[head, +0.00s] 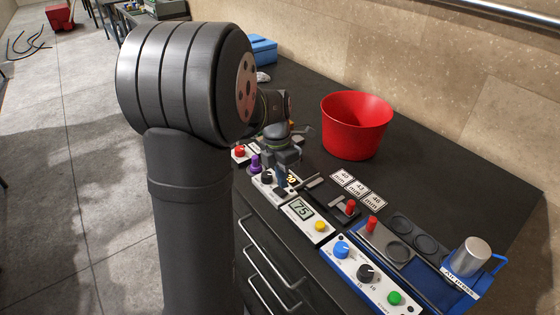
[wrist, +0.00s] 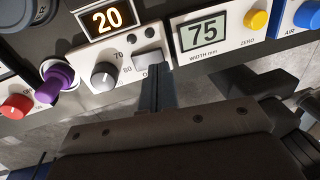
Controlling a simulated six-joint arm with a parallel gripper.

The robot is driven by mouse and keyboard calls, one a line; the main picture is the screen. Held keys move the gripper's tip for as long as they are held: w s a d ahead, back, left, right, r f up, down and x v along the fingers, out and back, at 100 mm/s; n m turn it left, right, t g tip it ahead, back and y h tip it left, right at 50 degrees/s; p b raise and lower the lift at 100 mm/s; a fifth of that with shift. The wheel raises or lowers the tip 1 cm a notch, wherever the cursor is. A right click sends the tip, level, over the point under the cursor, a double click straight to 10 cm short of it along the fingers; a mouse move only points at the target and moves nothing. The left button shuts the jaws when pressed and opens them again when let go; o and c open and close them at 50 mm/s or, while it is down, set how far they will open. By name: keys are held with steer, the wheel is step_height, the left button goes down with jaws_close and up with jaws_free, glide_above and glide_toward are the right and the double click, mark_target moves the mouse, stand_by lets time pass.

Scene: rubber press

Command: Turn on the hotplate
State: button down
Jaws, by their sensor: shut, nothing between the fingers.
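The hotplate's control panel (wrist: 120,50) is white in the wrist view. It carries an orange lit display reading 20, a grey dial (wrist: 104,75) marked 70 and 80, and a grey switch (wrist: 149,58). The panel also shows in the head view (head: 265,180), partly hidden by my gripper. My gripper (wrist: 153,76) is shut and empty. Its fingertips are at the lower edge of the switch, and I cannot tell whether they touch it. The label below the switch is mostly hidden. In the head view my gripper (head: 281,180) is low over the panel.
Right of the panel is a width gauge (head: 303,210) reading 75 with a yellow button. Left are a purple knob (wrist: 55,82) and a red knob (wrist: 15,107). A red bucket (head: 357,125) stands behind. A blue air press unit (head: 365,272) is at the right.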

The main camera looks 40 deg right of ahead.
mark_target(284, 194)
steer(key=shift+s+f, duration=0.15)
steer(key=shift+f, duration=1)
steer(key=shift+s+f, duration=0.15)
steer(key=shift+f, duration=0.1)
steer(key=shift+w, duration=0.2)
steer(key=shift+w+r, duration=0.2)
steer(key=shift+w, duration=0.45)
step_height(284, 194, up, 14)
steer(key=s, duration=0.2)
steer(key=shift+s, duration=0.15)
